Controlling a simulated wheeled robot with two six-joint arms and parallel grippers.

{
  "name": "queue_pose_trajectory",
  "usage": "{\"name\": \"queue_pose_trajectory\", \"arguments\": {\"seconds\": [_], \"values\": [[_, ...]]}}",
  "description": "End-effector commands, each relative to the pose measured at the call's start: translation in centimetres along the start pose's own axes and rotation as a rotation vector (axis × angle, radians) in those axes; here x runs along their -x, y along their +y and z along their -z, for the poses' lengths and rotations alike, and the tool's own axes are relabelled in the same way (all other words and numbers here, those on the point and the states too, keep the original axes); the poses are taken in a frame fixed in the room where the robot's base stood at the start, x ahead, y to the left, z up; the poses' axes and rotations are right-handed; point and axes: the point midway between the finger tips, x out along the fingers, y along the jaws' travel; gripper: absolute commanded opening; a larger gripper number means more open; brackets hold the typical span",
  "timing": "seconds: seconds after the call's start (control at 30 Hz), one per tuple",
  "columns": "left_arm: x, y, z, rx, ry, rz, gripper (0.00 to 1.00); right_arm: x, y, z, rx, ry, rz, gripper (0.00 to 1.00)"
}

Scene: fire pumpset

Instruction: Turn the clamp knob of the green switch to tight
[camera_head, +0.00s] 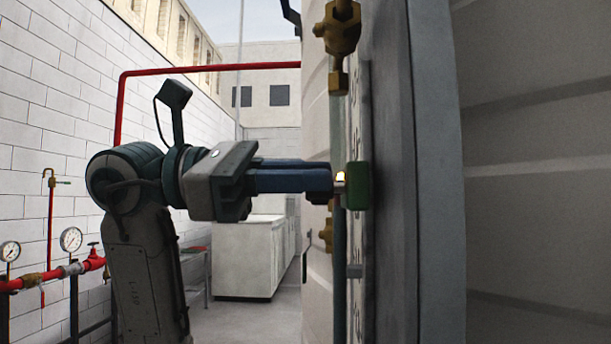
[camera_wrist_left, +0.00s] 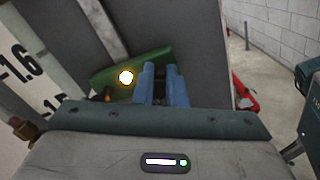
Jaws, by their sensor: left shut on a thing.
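The green switch (camera_head: 357,186) is mounted on the upright sight-gauge at the edge of the grey tank, and it also shows in the left wrist view (camera_wrist_left: 105,72). A lit yellow lamp (camera_wrist_left: 125,77) glows on its face. My left gripper (camera_head: 334,178) reaches in level from the left, its blue fingers at the switch's face beside the lamp. In the left wrist view the fingers (camera_wrist_left: 166,78) are close together over the switch. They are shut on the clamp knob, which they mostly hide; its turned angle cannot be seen. My right gripper is out of view.
Brass valve fittings (camera_head: 338,30) sit above the switch on the gauge line. A scale plate (camera_wrist_left: 25,75) with black numbers stands beside it. Red pipework with pressure gauges (camera_head: 70,239) runs along the white brick wall. A white cabinet (camera_head: 245,258) stands behind.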

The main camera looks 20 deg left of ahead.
Motion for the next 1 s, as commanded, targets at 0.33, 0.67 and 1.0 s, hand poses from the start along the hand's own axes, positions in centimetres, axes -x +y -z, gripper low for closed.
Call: {"name": "queue_pose_trajectory", "arguments": {"seconds": [0.33,0.67,1.0], "values": [[0.0,-0.32,0.06,-0.326,-0.001,-0.002,0.0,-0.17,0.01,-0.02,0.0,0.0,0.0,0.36],[0.0,-0.64,0.25,-0.639,-0.001,-0.002,0.0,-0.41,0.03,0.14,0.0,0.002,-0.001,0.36],[0.0,-0.87,0.48,-0.921,0.0,-0.002,0.0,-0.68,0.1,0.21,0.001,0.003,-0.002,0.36]]}}
